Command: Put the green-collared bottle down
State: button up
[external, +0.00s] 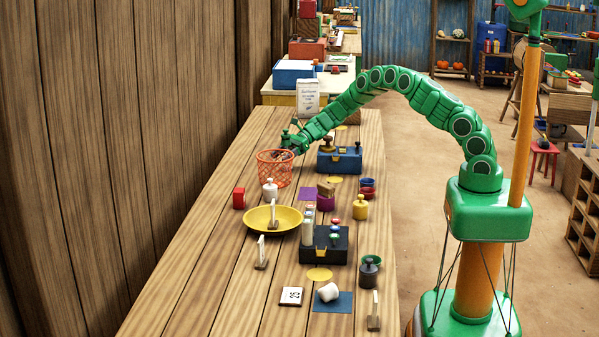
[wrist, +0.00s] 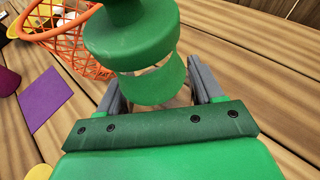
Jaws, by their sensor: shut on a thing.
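My gripper (external: 285,148) is at the far left part of the wooden table, just behind the orange wire basket (external: 274,170). In the wrist view the grey fingers (wrist: 152,95) are shut on a green bottle-shaped thing (wrist: 135,45), which I take for the green-collared bottle. It has a narrower top, a wide rounded shoulder and a green band below, with a pale strip between. Its lower end is hidden by my gripper. I cannot tell whether it touches the table (external: 190,262). The basket (wrist: 62,35) is close to its left in the wrist view.
A purple mat (wrist: 45,100) lies left of my gripper in the wrist view. Bare planks show right in the wrist view.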

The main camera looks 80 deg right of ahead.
jog(key=shift+f, duration=0.15)
jog(key=o, duration=1.1)
jog(key=v, duration=1.2)
